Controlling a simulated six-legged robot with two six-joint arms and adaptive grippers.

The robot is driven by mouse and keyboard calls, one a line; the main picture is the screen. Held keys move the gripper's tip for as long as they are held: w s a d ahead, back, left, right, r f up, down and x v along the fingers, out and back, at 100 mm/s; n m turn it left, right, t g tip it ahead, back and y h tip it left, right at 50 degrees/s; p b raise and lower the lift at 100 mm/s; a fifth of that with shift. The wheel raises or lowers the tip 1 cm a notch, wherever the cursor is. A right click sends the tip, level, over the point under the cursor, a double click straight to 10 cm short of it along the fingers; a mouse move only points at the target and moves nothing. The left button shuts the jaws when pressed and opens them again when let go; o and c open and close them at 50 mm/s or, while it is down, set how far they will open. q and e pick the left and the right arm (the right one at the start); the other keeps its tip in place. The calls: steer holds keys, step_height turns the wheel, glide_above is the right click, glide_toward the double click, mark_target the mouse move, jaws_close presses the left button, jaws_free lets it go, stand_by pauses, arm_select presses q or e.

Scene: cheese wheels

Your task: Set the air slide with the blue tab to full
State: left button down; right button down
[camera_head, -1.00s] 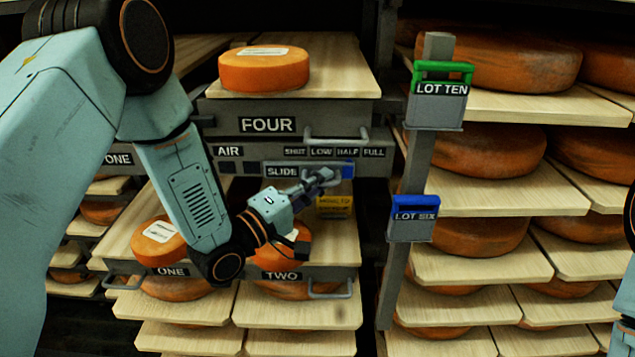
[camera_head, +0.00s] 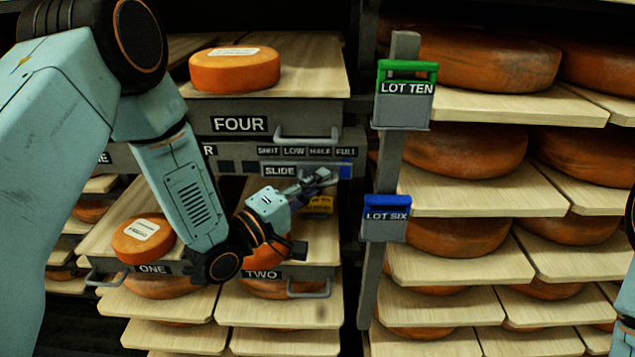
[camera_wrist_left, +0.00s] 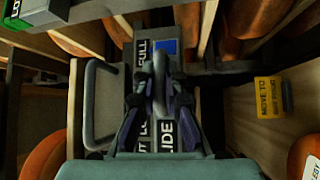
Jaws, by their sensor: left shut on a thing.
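The air slide (camera_head: 308,170) is a grey bar lettered SLIDE below drawer FOUR. Its blue tab (camera_head: 346,170) sits directly below the FULL label (camera_head: 346,151), right of SHUT, LOW and HALF. In the left wrist view the blue tab (camera_wrist_left: 167,44) lies beside the word FULL. My left gripper (camera_head: 324,178) reaches the slide from below and left of the tab. In the left wrist view its fingers (camera_wrist_left: 160,90) are shut on the slide's grey handle, which they partly hide. My right gripper is not in view; only part of that arm shows at the right edge.
A grey post carries a green LOT TEN holder (camera_head: 406,95) and a blue LOT SIX holder (camera_head: 386,215). Drawer FOUR's handle (camera_head: 307,133) is just above the scale. Cheese wheels lie on boards all around.

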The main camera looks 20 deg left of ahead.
arm_select(q)
steer(key=shift+s+d+f, duration=0.15)
steer(key=shift+d+f, duration=0.05)
steer(key=c, duration=1.4)
jaws_free()
steer(key=shift+d+r, duration=0.1)
steer(key=shift+d, duration=0.05)
steer(key=shift+a, duration=0.25)
steer(key=v, duration=1.1)
steer(key=shift+s+a, duration=0.25)
steer(key=shift+s, duration=0.05)
steer(key=shift+a, duration=0.1)
